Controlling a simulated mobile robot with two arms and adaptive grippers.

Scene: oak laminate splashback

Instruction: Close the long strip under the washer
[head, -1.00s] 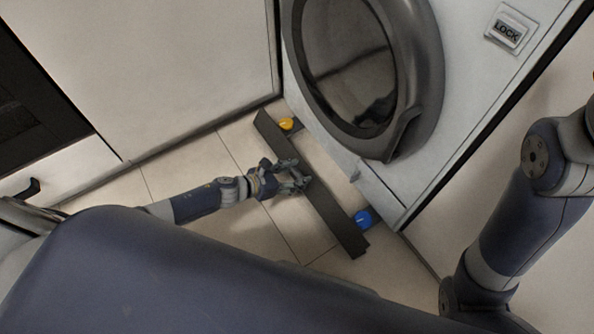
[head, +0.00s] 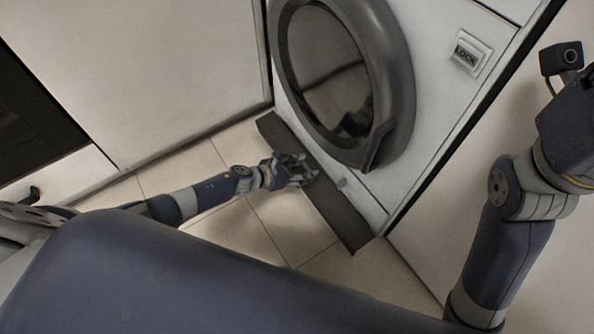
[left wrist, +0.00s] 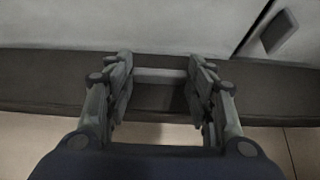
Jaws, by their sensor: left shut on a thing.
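The long dark strip (head: 336,214) lies along the foot of the white washer (head: 402,180), close against its front, with no clear gap showing between them. It also spans the left wrist view (left wrist: 50,88) as a dark band. My left gripper (head: 303,170) is at the strip near its middle. In the left wrist view its two fingers (left wrist: 160,88) stand either side of a section of the strip, and it is shut on the strip. My right arm (head: 515,220) stands at the right; its gripper is outside the picture.
The washer's round door (head: 345,80) is shut above the strip. A pale cabinet panel (head: 140,70) borders the strip's far end. Tiled floor (head: 285,225) in front of the strip is clear.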

